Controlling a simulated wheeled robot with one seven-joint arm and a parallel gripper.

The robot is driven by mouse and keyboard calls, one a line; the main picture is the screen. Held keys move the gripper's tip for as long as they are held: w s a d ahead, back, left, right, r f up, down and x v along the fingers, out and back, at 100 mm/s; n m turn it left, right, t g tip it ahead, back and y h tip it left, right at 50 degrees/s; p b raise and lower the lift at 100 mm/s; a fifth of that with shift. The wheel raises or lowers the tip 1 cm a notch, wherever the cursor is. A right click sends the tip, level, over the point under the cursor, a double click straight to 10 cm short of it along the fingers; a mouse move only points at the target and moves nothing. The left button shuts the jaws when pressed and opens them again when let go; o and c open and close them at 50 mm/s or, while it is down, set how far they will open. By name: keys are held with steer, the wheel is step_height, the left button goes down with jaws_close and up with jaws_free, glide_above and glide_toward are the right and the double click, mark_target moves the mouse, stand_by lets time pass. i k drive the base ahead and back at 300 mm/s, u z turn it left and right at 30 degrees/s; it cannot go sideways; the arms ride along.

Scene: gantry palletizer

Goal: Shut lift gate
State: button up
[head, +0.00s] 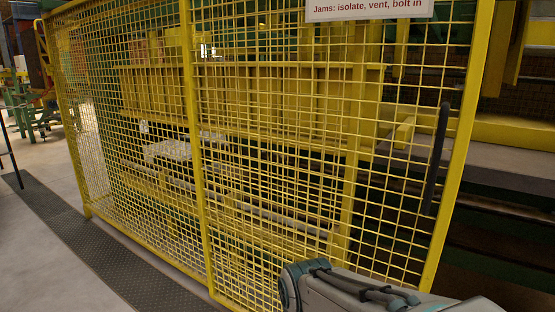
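The lift gate (458,150) is a tall yellow wire-mesh panel in a yellow frame, filling the middle and right of the head view. A long black upright handle (436,160) is on it near its right edge. To the right of that edge there is no mesh, and machinery shows uncovered; I cannot tell the gate's exact angle. The gate's lower right part is hidden behind my grey arm, at the bottom right. My gripper is not in view, so its hold on anything does not show.
A white sign (368,8) with red text hangs at the top of the gate. More yellow mesh fence (120,130) runs off to the left. A dark tread strip (100,255) lies along its foot. Grey floor (50,270) is clear at lower left. Yellow machine beams stand behind the mesh.

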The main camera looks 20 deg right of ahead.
mark_target(319, 12)
steer(key=z, duration=0.4)
steer(key=i, duration=1)
steer(key=z, duration=0.05)
steer(key=k, duration=1.1)
steer(key=u, duration=0.9)
steer(key=i, duration=0.6)
steer(key=u, duration=0.25)
